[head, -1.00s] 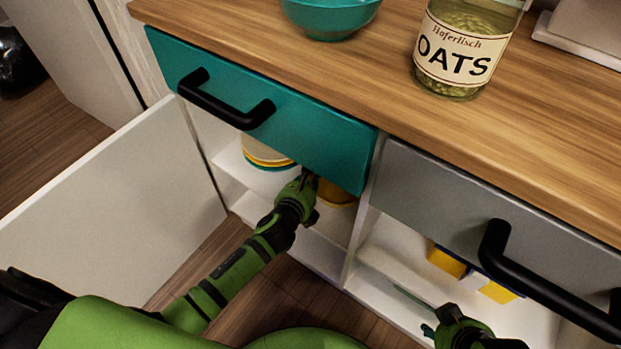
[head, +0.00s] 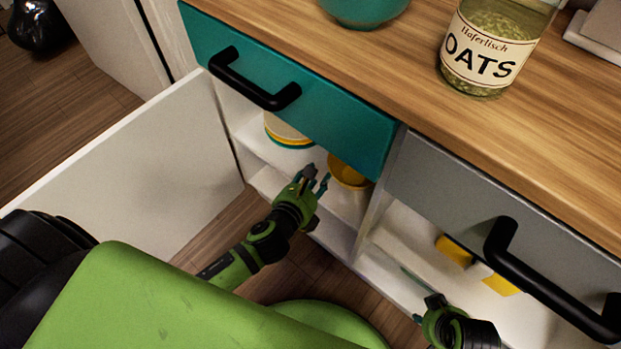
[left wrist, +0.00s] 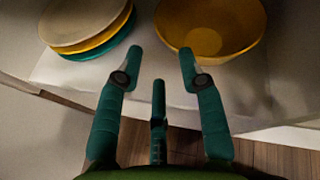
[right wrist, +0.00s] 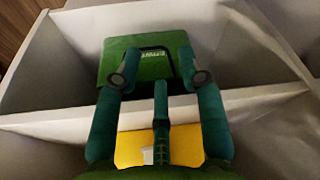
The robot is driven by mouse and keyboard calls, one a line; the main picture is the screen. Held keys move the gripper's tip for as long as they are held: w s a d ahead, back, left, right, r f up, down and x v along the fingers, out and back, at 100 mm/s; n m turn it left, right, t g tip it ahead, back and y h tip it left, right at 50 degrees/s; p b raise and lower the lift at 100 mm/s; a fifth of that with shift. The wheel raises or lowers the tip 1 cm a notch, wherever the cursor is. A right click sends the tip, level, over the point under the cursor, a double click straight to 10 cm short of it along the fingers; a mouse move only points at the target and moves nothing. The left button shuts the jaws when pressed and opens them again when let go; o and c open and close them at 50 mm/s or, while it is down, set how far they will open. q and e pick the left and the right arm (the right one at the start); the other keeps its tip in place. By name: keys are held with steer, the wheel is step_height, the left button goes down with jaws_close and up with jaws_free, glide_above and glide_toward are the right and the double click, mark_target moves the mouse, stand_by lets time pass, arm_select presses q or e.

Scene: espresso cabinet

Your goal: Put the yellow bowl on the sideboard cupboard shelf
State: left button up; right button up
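The yellow bowl (head: 347,172) sits on the cupboard shelf (head: 297,160) under the teal drawer. It also shows in the left wrist view (left wrist: 212,38), beyond the fingertips and apart from them. My left gripper (head: 314,176) is open and empty in front of the shelf, just left of the bowl; its fingertips also show in the left wrist view (left wrist: 160,62). My right gripper (head: 424,308) is low in front of the right compartment. In the right wrist view its fingers (right wrist: 160,68) are spread with nothing between them.
Stacked plates (head: 286,132) stand left of the bowl. The white cupboard door (head: 130,190) is open on the left. Yellow items (head: 478,264) lie in the right compartment. A teal bowl (head: 364,8) and an oats jar (head: 490,50) stand on the worktop. Drawer handles (head: 255,85) stick out.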

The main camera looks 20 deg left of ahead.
arm_select(q)
steer(key=s+a+f+n+g, duration=0.2)
steer(key=s+f+n+g, duration=0.3)
steer(key=s+n, duration=0.4)
steer(key=s+a+f+n+g, duration=0.2)
steer(key=s+f+n+g, duration=0.3)
steer(key=n, duration=1.7)
steer(key=s+f, duration=0.1)
steer(key=s, duration=0.4)
steer(key=shift+g+y, duration=0.4)
arm_select(e)
steer(key=shift+f, duration=0.75)
